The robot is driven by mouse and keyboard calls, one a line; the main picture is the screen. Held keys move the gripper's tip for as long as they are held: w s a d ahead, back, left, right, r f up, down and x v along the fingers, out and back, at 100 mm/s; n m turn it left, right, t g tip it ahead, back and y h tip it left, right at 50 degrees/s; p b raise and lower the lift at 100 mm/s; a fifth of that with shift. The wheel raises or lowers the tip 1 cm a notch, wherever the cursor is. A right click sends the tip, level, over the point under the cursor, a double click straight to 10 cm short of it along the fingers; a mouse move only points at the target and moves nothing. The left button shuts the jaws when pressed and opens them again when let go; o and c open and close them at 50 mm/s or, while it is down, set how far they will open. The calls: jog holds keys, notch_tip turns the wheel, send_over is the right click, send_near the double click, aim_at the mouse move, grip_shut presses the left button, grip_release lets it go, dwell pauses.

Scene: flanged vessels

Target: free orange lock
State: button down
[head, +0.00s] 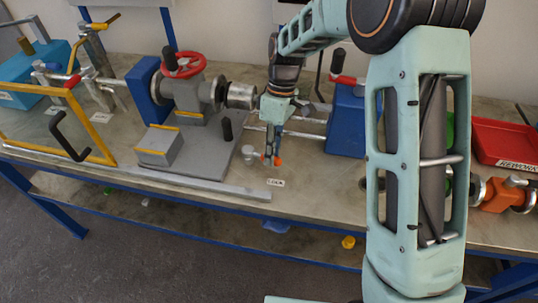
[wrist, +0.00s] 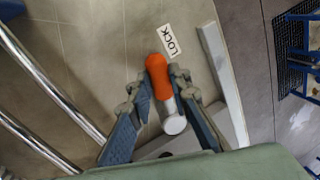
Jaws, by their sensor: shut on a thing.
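The orange lock (wrist: 158,72) is a rounded orange handle between my fingertips, beside the white LOCK label. In the wrist view a pale cylinder with a round white end (wrist: 174,125) is in line with it; I cannot tell whether the two are joined. My gripper (wrist: 161,82) is shut on the orange lock. In the head view my gripper (head: 271,158) points down at the bench in front of the grey vessel base, and only a little of the orange lock (head: 277,161) shows beside the fingers.
The grey vessel stand with a red handwheel (head: 184,64) is left of my gripper. Bright metal rods (wrist: 45,75) run along the left in the wrist view. A blue block (head: 346,120) stands to the right, and a red REWORK tray (head: 505,140) beyond my arm. A light bar (head: 205,183) lies along the bench front.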

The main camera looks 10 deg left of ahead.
jog(key=shift+w+r+n+h+p, duration=0.1)
jog(key=shift+w+n+h+p, duration=0.25)
jog(key=shift+w+n, duration=0.7)
jog(key=shift+s+n, duration=0.15)
jog(key=shift+n, duration=0.1)
jog(key=c, duration=1.8)
grip_release()
jog(key=shift+o, duration=0.2)
jog(key=v, duration=1.2)
